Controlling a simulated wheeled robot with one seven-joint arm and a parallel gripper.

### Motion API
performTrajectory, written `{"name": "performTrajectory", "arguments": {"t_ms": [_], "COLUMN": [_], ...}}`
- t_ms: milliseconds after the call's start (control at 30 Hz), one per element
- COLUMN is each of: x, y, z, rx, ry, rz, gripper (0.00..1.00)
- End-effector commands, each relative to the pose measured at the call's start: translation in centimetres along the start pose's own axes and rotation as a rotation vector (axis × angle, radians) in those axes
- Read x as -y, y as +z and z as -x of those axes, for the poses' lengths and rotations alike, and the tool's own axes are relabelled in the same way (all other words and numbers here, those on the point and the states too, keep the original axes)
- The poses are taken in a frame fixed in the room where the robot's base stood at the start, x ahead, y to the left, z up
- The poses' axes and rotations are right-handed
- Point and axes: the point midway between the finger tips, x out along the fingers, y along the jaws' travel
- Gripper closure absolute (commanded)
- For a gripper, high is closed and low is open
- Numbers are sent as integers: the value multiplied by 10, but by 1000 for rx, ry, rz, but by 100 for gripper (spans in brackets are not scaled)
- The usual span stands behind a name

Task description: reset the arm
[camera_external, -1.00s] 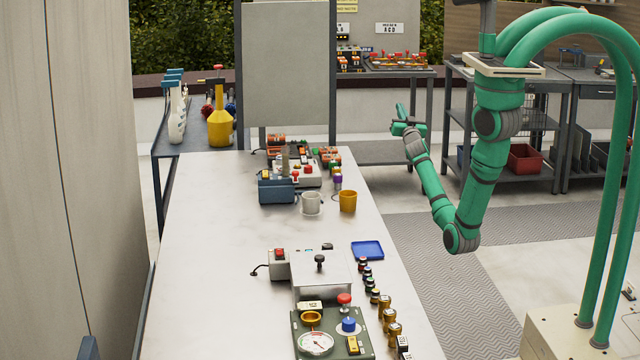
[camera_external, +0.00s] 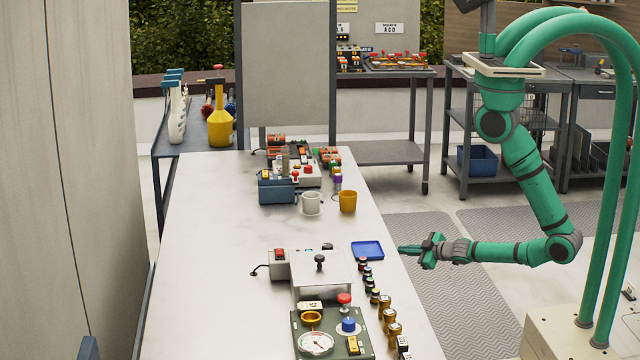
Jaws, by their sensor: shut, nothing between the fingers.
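My green arm hangs at the right of the external view, with its elbow bent low and its forearm reaching left, nearly level. My gripper (camera_external: 408,249) is at the table's right edge, just right of the small blue tray (camera_external: 367,250). It is shut and holds nothing. Whether it is over the table top or just off its edge, I cannot tell.
The white table (camera_external: 205,270) carries a grey box with a black knob (camera_external: 320,262), a row of small knobs and jars (camera_external: 382,300), a gauge panel (camera_external: 316,343), a white mug (camera_external: 311,203) and an orange mug (camera_external: 347,201). Open floor lies right of the table.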

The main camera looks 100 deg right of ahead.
Motion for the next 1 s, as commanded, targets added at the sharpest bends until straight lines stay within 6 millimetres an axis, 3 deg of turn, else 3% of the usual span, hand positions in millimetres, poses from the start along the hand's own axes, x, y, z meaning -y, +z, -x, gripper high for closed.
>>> {"name": "performTrajectory", "arguments": {"t_ms": [100,300,433,533,567,667,867,1000], "x": [32,60,66,71,74,85,104,109], "y": [35,81,101,101,96,56,-46,-124], "z": [47,119,158,183,189,205,229,258], "rx": [35,68,76,60,49,-23,-163,-251], "ry": [-112,-269,-350,-411,-429,-488,-582,-668], "rz": [100,250,322,350,348,290,83,-96], "gripper": [100,100,100,100,100,100,100,100]}}
